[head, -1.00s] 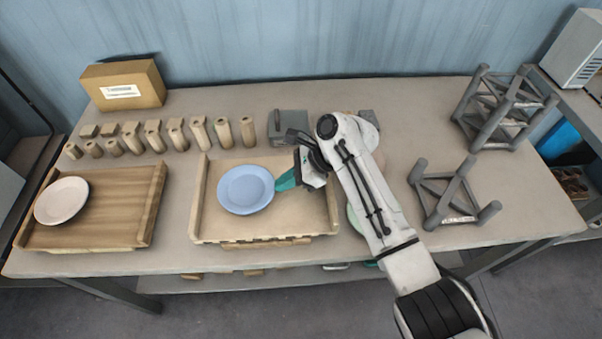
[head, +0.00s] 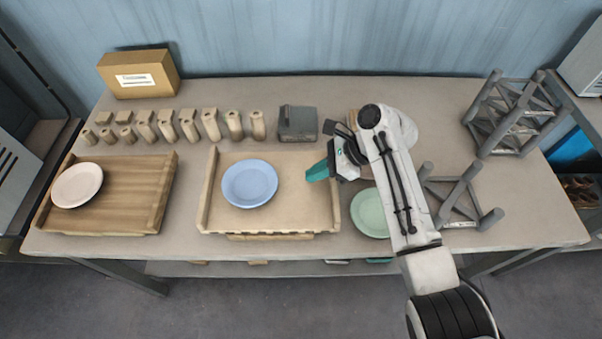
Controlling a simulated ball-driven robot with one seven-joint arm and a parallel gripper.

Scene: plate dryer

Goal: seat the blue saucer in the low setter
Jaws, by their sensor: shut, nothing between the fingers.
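The blue saucer (head: 250,183) lies flat in the left half of a light wooden tray (head: 290,218) in the middle of the table. My gripper (head: 317,172), with teal fingers, is shut and empty over the right side of that tray. It is to the right of the saucer and clear of it. A low grey setter (head: 464,187) with upright posts stands at the right of the table. My arm passes in front of its left side and hides part of it.
A green plate (head: 370,212) lies between tray and low setter, partly behind my arm. A taller grey rack (head: 505,112) stands at the back right. A white saucer (head: 77,185) rests on a brown board (head: 125,205). Wooden pegs and a grey block (head: 298,123) line the back.

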